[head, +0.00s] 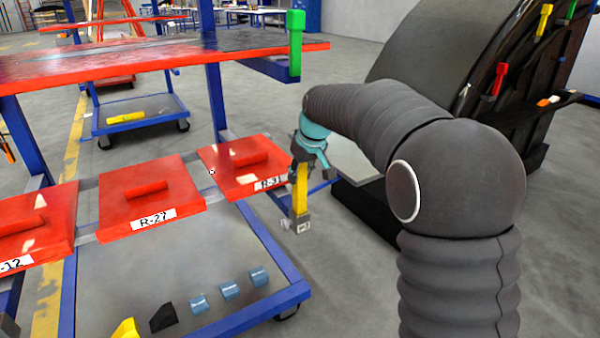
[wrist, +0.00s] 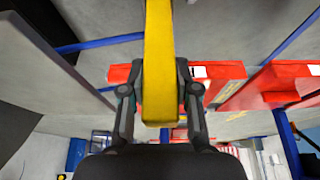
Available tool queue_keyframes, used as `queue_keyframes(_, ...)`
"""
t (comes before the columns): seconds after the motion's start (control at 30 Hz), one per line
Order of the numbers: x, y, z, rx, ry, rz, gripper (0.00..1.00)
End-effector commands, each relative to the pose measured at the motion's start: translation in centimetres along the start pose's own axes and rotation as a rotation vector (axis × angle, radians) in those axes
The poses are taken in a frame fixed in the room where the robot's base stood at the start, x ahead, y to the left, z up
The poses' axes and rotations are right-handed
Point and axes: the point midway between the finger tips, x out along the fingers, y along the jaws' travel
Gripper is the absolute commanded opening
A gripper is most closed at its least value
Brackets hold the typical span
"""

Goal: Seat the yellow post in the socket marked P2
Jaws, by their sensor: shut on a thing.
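The yellow post (head: 301,188) hangs upright below my gripper (head: 309,152) in the head view, right of the red R-31 plate. My gripper is shut on its upper part. In the wrist view, the yellow post (wrist: 158,60) runs between the two fingers of my gripper (wrist: 160,92). A small grey block (head: 298,224) with a pale label is at the post's lower end. The label is too small to read surely, and I cannot tell whether the post is inside the block or just above it. No P2 mark is clearly readable.
A green post (head: 295,45) stands upright at the red tabletop's corner (head: 250,45). Red plates, including R-27 (head: 150,195) and R-31 (head: 240,165), lie left of my gripper. A dark curved nosecone (head: 430,55) with coloured posts stands behind my arm.

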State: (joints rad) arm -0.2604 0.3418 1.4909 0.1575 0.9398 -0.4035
Motion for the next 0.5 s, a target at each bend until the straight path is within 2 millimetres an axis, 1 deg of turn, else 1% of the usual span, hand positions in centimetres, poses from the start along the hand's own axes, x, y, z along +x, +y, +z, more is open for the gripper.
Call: queue_keyframes(0.5,1.04,0.0,0.43,0.0,0.001,0.0,0.0)
